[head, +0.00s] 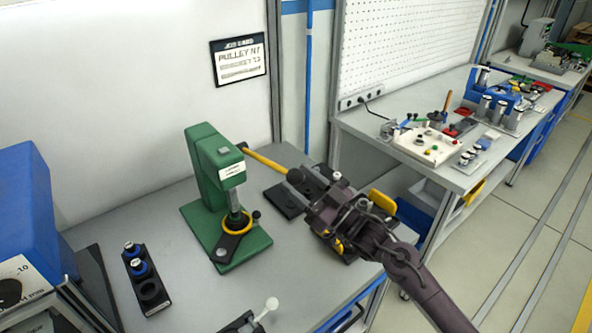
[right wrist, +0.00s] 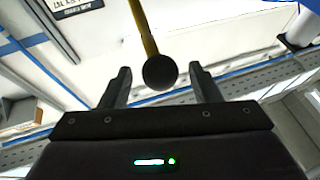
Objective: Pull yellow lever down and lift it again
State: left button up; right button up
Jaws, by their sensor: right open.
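A green press (head: 215,185) stands on the grey bench. Its yellow lever (head: 264,159) sticks out to the right from a dark pivot near the top, slanting slightly down to a dark ball knob (head: 295,175). My right gripper (head: 303,188) is at the knob end. In the right wrist view the open fingers (right wrist: 162,85) stand on either side of the ball knob (right wrist: 160,72), with gaps on both sides and no visible touch. The yellow lever (right wrist: 143,30) runs up and away from it. My left gripper is not in view.
A yellow ring (head: 237,222) sits on the press base. A black holder (head: 147,281) with blue-topped parts stands to the left, near a blue machine (head: 32,215). A dark plate (head: 284,201) lies beside the press. A second bench (head: 395,148) holds several parts.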

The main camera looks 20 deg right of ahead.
jog(key=shift+x, duration=0.85)
grip_shut()
jog(key=shift+r, duration=0.1)
